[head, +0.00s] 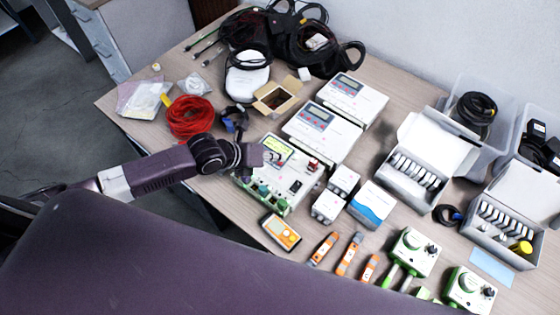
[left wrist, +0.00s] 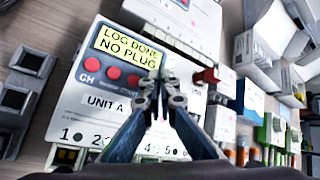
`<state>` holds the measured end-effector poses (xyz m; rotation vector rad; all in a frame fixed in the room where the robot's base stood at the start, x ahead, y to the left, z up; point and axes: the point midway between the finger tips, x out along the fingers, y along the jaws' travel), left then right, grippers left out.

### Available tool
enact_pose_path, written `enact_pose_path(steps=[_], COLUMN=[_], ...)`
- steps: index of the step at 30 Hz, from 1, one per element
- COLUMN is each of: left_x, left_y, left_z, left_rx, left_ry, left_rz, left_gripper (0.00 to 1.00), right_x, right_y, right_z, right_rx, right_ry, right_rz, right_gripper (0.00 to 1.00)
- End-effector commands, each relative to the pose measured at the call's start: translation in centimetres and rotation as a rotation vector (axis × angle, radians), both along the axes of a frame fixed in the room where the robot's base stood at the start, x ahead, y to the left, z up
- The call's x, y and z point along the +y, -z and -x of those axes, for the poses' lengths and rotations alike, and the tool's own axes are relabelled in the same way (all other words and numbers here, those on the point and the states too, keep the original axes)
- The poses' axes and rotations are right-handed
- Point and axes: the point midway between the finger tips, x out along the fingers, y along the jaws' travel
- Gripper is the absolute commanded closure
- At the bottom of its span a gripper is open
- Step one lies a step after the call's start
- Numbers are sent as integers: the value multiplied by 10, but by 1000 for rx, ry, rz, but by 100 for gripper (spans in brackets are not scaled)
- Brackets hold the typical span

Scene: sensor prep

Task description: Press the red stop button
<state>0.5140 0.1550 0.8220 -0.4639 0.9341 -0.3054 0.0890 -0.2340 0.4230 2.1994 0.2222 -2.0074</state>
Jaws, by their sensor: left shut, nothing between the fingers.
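A white logger unit (head: 296,186) marked UNIT A lies on the table. In the left wrist view its yellow-green display (left wrist: 127,46) reads LOG DONE NO PLUG. Round red buttons (left wrist: 112,72) sit in a row under the display, and a larger red knob-like part (left wrist: 207,76) stands at the unit's right side; it also shows in the head view (head: 313,164). I cannot read which one is the stop button. My left gripper (head: 258,155) is shut and empty over the unit's face, its fingertips (left wrist: 160,86) right of the row. Contact cannot be told. My right gripper is not in view.
Two white boxes with displays (head: 352,100) stand behind the unit. A coiled red cable (head: 190,118) and small open carton (head: 277,98) lie behind left. An orange meter (head: 281,231), orange tools (head: 348,254) and small white boxes (head: 328,207) crowd the front.

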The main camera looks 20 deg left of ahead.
Motion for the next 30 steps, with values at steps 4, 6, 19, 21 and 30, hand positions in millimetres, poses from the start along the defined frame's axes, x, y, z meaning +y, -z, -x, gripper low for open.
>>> enact_pose_path(steps=[4, 6, 19, 21, 30], left_x=[0, 0, 0, 0, 0], left_y=[1, 2, 8, 8, 9], left_z=[0, 0, 0, 0, 1], left_rx=[0, 0, 0, 1, 2], left_ry=[0, 0, 0, 0, 1], left_rz=[0, 0, 0, -1, -1], left_gripper=[100, 100, 100, 100, 100], right_x=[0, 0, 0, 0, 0], right_y=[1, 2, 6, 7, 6], right_z=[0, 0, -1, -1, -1], right_rx=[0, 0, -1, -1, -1], right_ry=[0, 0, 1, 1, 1], right_rz=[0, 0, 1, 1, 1], right_gripper=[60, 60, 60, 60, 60])
